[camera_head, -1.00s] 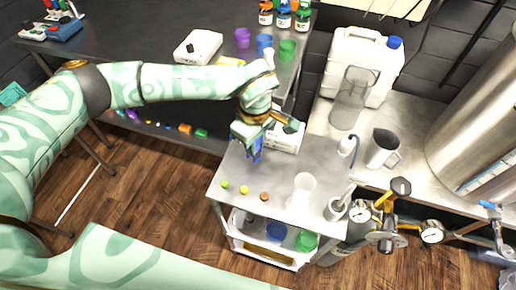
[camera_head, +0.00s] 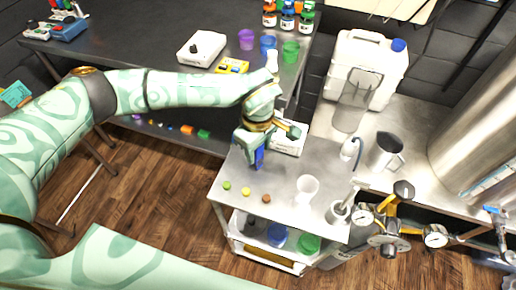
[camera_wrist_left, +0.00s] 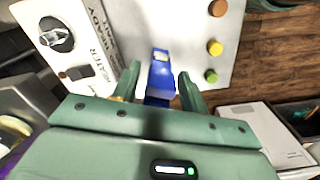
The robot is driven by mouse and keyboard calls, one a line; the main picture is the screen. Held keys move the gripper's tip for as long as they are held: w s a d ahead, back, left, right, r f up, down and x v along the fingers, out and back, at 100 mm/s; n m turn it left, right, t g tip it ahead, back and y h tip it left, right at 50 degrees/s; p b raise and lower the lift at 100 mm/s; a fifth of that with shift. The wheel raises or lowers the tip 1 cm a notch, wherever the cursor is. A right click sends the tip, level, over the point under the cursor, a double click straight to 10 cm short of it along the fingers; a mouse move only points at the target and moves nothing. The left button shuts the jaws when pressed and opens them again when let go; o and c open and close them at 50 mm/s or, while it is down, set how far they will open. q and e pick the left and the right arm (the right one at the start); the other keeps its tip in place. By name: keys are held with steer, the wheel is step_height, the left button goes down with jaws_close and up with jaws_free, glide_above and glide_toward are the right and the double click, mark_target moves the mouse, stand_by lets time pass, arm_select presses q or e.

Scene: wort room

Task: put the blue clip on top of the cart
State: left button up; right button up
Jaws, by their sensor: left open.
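The blue clip (camera_head: 259,157) is at the far left part of the cart's (camera_head: 285,200) metal top, directly under my left gripper (camera_head: 252,152). In the left wrist view the clip (camera_wrist_left: 160,76) lies between the two green fingers of the left gripper (camera_wrist_left: 159,84). Gaps show on both sides of it, and the fingers are open. The clip appears to rest on the cart top, but its lower end is partly hidden by the gripper. My right gripper is out of view.
A white heater box (camera_head: 289,138) stands close beside the gripper. Green (camera_head: 227,186), yellow (camera_head: 245,191) and brown (camera_head: 266,198) small round things sit near the cart's front edge. A clear beaker (camera_head: 307,188) stands to the right. The middle of the cart top is clear.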

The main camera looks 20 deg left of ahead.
arm_select(q)
step_height(320, 180, up, 11)
steer(key=shift+r+p, duration=0.15)
steer(key=shift+p, duration=0.85)
